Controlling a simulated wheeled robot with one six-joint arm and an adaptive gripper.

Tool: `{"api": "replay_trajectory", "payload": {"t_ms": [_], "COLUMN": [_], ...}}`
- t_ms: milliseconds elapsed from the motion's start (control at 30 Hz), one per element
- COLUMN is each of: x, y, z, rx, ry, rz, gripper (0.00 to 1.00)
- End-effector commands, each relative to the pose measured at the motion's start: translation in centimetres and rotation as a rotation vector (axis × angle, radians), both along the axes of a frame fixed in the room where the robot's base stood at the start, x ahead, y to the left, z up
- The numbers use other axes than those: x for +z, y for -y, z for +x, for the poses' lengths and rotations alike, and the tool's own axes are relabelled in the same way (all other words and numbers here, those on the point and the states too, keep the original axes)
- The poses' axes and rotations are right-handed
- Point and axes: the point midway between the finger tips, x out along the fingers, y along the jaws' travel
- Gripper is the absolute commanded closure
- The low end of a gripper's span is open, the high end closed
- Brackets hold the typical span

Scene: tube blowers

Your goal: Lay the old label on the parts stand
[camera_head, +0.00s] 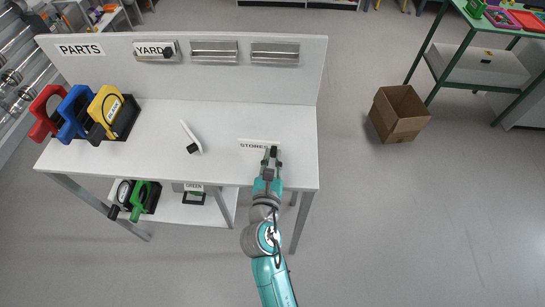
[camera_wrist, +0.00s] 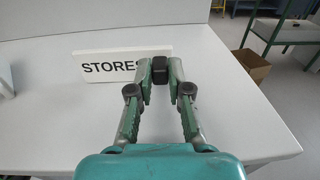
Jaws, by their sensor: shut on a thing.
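The white label reading STORES (camera_head: 258,145) is at the right part of the white bench top. In the wrist view the label (camera_wrist: 108,64) shows face-on, with a black knob (camera_wrist: 160,70) at its right end. My gripper (camera_head: 272,157) is shut on that knob, and in the wrist view its fingertips (camera_wrist: 160,76) press it from both sides. I cannot tell whether the label touches the bench top. The stand (camera_head: 230,168) has a back panel marked PARTS (camera_head: 80,49). A YARD label (camera_head: 150,50) with a black knob sits in the left metal holder there.
Two metal holders (camera_head: 214,52) (camera_head: 275,53) show no label. A white piece with a black knob (camera_head: 190,137) lies mid-bench. Red, blue and yellow tube blowers (camera_head: 107,105) stand at the left. A lower shelf holds a green one (camera_head: 140,200). A cardboard box (camera_head: 398,113) is on the floor.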

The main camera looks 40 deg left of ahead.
Motion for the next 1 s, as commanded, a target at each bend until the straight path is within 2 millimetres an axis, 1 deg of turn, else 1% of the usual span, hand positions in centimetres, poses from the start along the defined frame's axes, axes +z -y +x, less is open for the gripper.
{"api": "replay_trajectory", "payload": {"t_ms": [33, 67, 100, 133, 400, 500, 567, 667, 1000], "x": [-0.1, -0.1, -0.1, -0.1, 0.0, 0.2, 0.2, 0.2, 0.6], "y": [0.0, 0.0, 0.0, 0.0, 0.0, 0.0, 0.3, 0.9, 4.1], "z": [0.0, 0.0, 0.0, 0.0, 0.0, 0.0, -0.6, -1.8, -7.7], "rx": [0.000, 0.000, 0.000, 0.000, 0.000, 0.000, 0.001, 0.002, 0.004], "ry": [0.000, 0.000, 0.000, 0.000, 0.000, 0.000, -0.001, -0.001, 0.000], "rz": [-0.001, 0.000, 0.000, 0.000, 0.000, 0.001, 0.000, -0.002, -0.002], "gripper": [0.80, 0.72, 0.62, 0.57, 0.57, 0.57, 0.57, 0.57, 0.57]}}
